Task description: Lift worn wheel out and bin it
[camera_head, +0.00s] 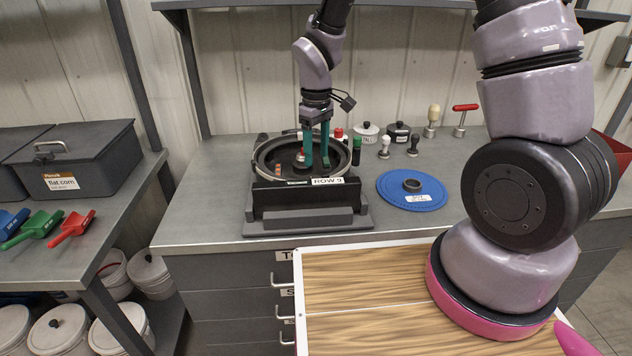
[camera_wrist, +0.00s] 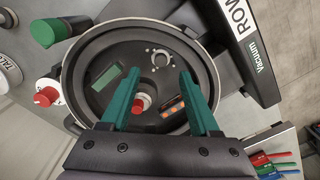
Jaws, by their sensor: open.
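The seed meter (camera_head: 310,211), labelled ROW 9, stands on the bench with its round black housing open at the top. The wrist view shows the housing (camera_wrist: 77,60) from above, with a pale round hub (camera_wrist: 161,58), a red-topped knob (camera_wrist: 140,103), a green block (camera_wrist: 105,77) and an orange-striped part (camera_wrist: 172,105) inside. I cannot tell which part is the worn wheel. My gripper (camera_head: 317,165) points down into the housing. Its green fingers are spread apart with nothing gripped between them, also in the wrist view (camera_wrist: 160,80).
Knobs and small tools stand behind. A red-edged container (camera_head: 615,152) is partly hidden at far right. A grey box (camera_head: 85,165) and scoops (camera_head: 72,229) sit on the left bench.

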